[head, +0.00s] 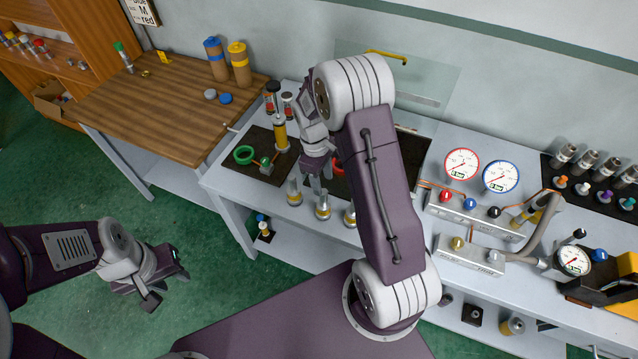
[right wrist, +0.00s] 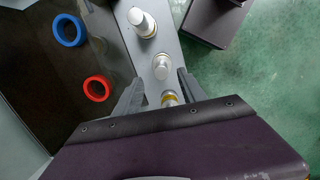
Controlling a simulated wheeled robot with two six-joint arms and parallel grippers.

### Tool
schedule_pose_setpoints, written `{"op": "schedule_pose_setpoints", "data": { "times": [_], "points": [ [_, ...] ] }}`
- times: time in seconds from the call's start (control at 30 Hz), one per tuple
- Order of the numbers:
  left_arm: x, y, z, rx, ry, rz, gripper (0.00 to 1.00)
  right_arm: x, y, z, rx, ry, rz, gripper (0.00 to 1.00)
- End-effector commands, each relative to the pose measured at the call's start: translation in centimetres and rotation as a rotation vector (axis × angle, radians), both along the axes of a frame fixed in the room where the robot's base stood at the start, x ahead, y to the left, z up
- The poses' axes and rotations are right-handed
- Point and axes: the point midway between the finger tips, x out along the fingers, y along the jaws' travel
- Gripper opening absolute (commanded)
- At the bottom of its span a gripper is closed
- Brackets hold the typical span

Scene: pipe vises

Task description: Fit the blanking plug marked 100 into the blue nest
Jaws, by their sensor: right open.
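The blue nest (right wrist: 69,29) is a ring on the dark mat in the right wrist view; my right arm hides it in the head view. Three silver plugs with yellowish bands stand in a row along the table's front edge: the left plug (head: 294,191), the middle plug (head: 322,207) and the right plug (head: 350,216). Their marks are not readable, so I cannot tell which is 100. My right gripper (head: 318,183) is open and empty, above the left and middle plugs; its fingers (right wrist: 159,84) flank the row from above. My left gripper (head: 170,283) is open and empty, off the table.
A red nest (right wrist: 97,88) lies beside the blue one, and a green nest (head: 244,154) is on the left mat. A yellow cylinder (head: 280,133) stands near it. Gauges (head: 462,164) and a valve block (head: 470,255) occupy the right side. A wooden table (head: 150,110) is at left.

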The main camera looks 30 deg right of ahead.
Motion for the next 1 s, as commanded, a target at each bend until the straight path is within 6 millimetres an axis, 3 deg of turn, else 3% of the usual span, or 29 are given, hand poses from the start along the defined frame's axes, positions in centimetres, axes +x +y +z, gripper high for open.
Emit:
{"op": "schedule_pose_setpoints", "data": {
  "times": [0.17,0.4,0.6,0.8,1.0],
  "points": [
    [0.0,0.0,0.2,0.000,0.001,0.000,0.36,0.2,-0.3,-0.4,-0.001,0.014,0.023,0.49],
    [0.0,0.0,1.3,0.000,0.001,0.000,0.36,-0.3,-0.5,-3.6,-0.001,0.015,0.021,0.49],
    [0.0,0.0,1.9,0.000,0.000,0.000,0.36,-0.4,-0.6,-4.6,-0.001,0.015,0.020,0.49],
    [0.0,0.0,3.3,0.000,0.000,0.000,0.36,-0.8,-0.9,-8.1,0.000,0.016,0.020,0.49],
    [0.0,0.0,3.3,0.000,0.000,0.000,0.36,-0.8,-1.0,-9.2,-0.001,0.010,0.020,0.49]
  ]
}}
